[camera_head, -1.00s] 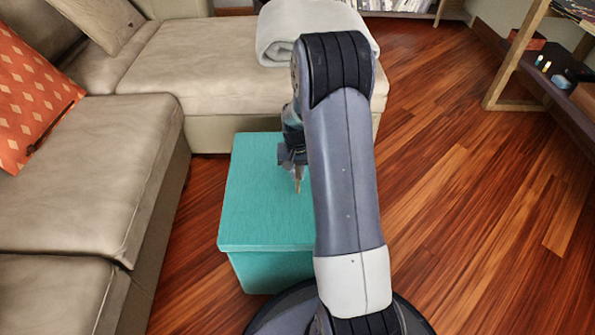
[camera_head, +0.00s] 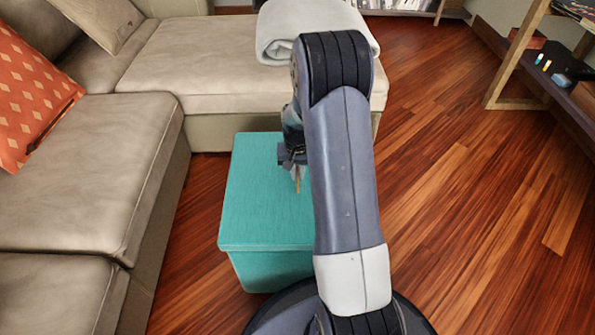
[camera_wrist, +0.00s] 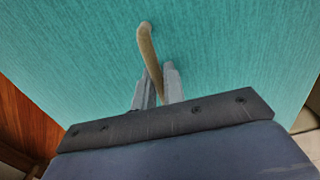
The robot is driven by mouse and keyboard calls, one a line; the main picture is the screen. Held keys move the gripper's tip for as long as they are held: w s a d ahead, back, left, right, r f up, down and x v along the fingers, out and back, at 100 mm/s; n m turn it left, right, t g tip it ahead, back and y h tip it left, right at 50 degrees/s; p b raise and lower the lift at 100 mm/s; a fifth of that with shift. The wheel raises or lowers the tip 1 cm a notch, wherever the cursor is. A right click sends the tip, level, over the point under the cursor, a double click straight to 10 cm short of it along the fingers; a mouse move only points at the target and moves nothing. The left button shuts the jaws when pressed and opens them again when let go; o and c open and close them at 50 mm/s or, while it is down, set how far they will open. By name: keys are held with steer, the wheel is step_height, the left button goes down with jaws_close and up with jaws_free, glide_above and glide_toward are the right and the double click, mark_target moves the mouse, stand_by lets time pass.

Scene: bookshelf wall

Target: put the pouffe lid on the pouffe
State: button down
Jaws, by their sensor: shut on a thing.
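The pouffe lid (camera_head: 265,190) is a flat teal square lying level on top of the teal pouffe (camera_head: 265,273), its edges lined up with the pouffe as far as I can see. The lid fills most of the wrist view (camera_wrist: 230,50). A tan strap-like handle (camera_wrist: 149,52) rises from the lid. My gripper (camera_head: 297,172) is over the lid's right part, pointing down. In the wrist view my gripper (camera_wrist: 159,85) is shut on the handle. My arm hides the lid's right side in the head view.
A beige sofa (camera_head: 80,170) runs along the left and behind the pouffe. A rolled grey blanket (camera_head: 290,30) lies on its seat. A wooden shelf (camera_head: 515,60) stands at the right. The wooden floor (camera_head: 470,200) on the right is clear.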

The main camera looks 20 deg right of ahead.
steer(key=shift+w+f+b, duration=0.1)
steer(key=shift+f+b, duration=0.25)
steer(key=shift+f, duration=0.25)
steer(key=c, duration=1.4)
jaws_free()
step_height(320, 180, up, 11)
steer(key=p, duration=0.4)
steer(key=shift+f, duration=0.1)
steer(key=shift+f, duration=0.15)
step_height(320, 180, down, 10)
steer(key=b, duration=0.4)
steer(key=shift+f, duration=0.25)
steer(key=shift+r+p, duration=0.35)
steer(key=shift+r, duration=0.15)
steer(key=shift+f, duration=0.1)
